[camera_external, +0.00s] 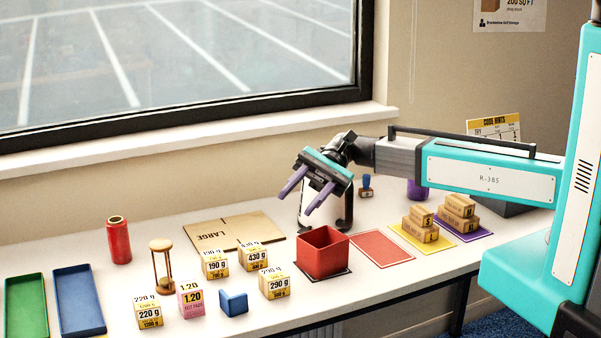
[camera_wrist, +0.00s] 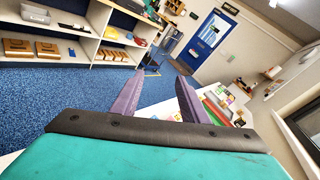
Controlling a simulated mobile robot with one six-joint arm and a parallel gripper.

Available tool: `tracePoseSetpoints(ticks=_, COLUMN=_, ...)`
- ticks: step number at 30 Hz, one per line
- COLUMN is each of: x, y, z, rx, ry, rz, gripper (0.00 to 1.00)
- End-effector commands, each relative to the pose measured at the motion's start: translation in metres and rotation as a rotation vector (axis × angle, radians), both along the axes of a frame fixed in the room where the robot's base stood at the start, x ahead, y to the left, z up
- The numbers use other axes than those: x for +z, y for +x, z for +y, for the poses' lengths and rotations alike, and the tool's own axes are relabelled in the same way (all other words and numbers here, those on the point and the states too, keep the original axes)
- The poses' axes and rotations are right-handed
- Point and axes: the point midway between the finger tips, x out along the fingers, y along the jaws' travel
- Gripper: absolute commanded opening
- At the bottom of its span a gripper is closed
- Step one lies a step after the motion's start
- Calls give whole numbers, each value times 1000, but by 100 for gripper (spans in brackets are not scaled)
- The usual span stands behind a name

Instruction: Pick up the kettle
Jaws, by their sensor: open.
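The kettle (camera_external: 329,208), a pale body with a dark handle on its right side, stands on the table behind the red box. My arm and gripper hide its upper part in the external view. My gripper (camera_external: 296,203) is open and empty, its two purple fingers angled down and left, in front of the kettle's upper left in the picture.
An open red box (camera_external: 322,262) stands in front of the kettle. Left are flat cardboard (camera_external: 235,230), an hourglass (camera_external: 162,267), a red cylinder (camera_external: 119,240) and several labelled cubes. Small cartons (camera_external: 420,224) sit on mats at right. A stamp (camera_external: 366,187) stands behind.

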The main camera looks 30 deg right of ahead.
Motion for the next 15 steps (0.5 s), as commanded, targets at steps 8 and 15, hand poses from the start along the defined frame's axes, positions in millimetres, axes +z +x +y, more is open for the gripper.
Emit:
tracePoseSetpoints(ticks=8, x=18, y=56, z=-65, rx=-177, ry=173, rz=145, gripper=40)
tracePoseSetpoints(ticks=15, x=26, y=100, z=-129, rx=-324, ry=296, rz=239, gripper=40)
